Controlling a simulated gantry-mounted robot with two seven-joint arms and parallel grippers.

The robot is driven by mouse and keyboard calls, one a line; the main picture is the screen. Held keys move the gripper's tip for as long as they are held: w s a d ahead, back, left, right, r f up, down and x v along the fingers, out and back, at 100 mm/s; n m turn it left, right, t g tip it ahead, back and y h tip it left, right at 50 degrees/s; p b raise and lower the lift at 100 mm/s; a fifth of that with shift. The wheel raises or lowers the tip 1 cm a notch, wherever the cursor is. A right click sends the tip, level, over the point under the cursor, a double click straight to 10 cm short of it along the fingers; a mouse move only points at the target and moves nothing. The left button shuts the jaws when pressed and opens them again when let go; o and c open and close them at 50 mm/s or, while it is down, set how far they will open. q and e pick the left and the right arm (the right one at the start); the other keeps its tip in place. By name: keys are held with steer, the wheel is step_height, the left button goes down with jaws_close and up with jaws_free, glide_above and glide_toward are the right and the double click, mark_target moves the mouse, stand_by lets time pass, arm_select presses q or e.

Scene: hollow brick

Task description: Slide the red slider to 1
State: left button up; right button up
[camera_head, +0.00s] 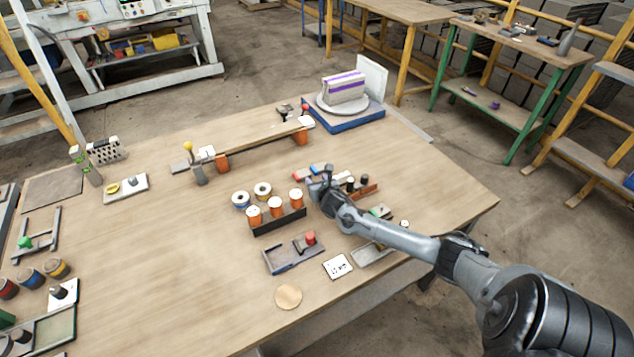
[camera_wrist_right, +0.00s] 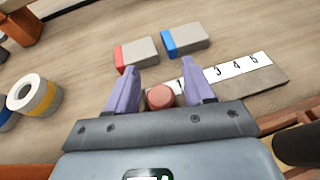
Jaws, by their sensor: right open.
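The red slider's round knob (camera_wrist_right: 160,96) shows in the right wrist view at the left end of a numbered strip (camera_wrist_right: 262,82). The figure 1 shows just right of the knob, with higher numbers farther right, partly hidden by a finger. My right gripper (camera_wrist_right: 161,88) is open, with one purple finger on each side of the knob; I cannot tell whether either touches it. In the head view the right gripper (camera_head: 322,184) is low over the table and hides the knob. My left gripper is not in view.
A red-ended block (camera_wrist_right: 137,54) and a blue-ended block (camera_wrist_right: 185,39) lie just beyond the strip. A dark rack with orange-white spools (camera_head: 276,215) stands left of the gripper. A tray with another red knob (camera_head: 310,238) lies nearer.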

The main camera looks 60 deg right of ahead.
steer(key=shift+c, duration=0.2)
jaws_close()
steer(key=shift+s+d+r+p, duration=0.1)
steer(key=shift+s+d+p, duration=0.2)
steer(key=shift+d, duration=0.2)
steer(key=shift+s+d+r+p, duration=0.1)
steer(key=shift+s+d+p, duration=0.15)
steer(key=shift+d, duration=0.2)
steer(key=shift+s+d+f, duration=0.1)
steer(key=shift+d+f, duration=0.05)
steer(key=shift+d, duration=0.05)
jaws_free()
steer(key=shift+a, duration=0.1)
steer(key=shift+o, duration=0.2)
